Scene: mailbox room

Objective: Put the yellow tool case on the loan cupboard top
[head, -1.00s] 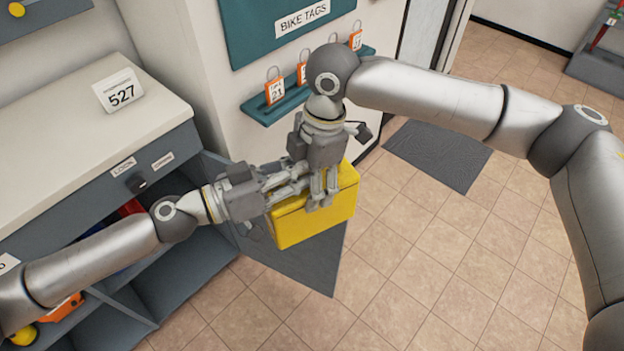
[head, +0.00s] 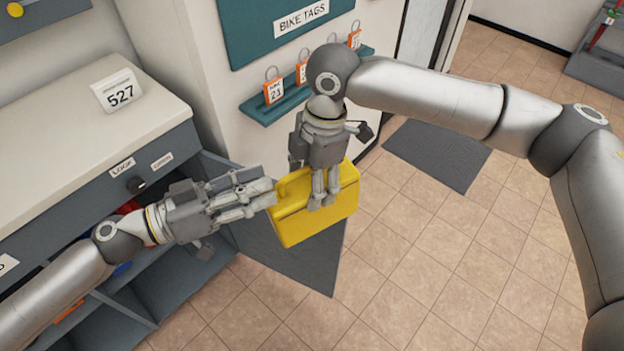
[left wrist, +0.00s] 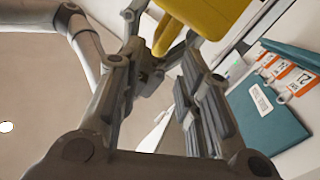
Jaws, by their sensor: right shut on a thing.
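The yellow tool case (head: 315,218) hangs in the air right of the cupboard, over its open grey door; it also shows at the top of the left wrist view (left wrist: 205,14). My right gripper (head: 323,200) is shut on it from above. My left gripper (head: 262,190) is open and empty, its fingers pointing at the case's left end with little or no gap; I cannot tell if they touch. In the left wrist view its fingers (left wrist: 165,75) are spread apart. The loan cupboard top (head: 60,165) is a pale surface at the left, lower than the wall board.
A white 527 sign (head: 118,92) stands at the back of the top; the rest visible is clear. The open door (head: 300,268) sticks out below the case. A teal ledge (head: 270,108) with orange bike tags is on the wall behind.

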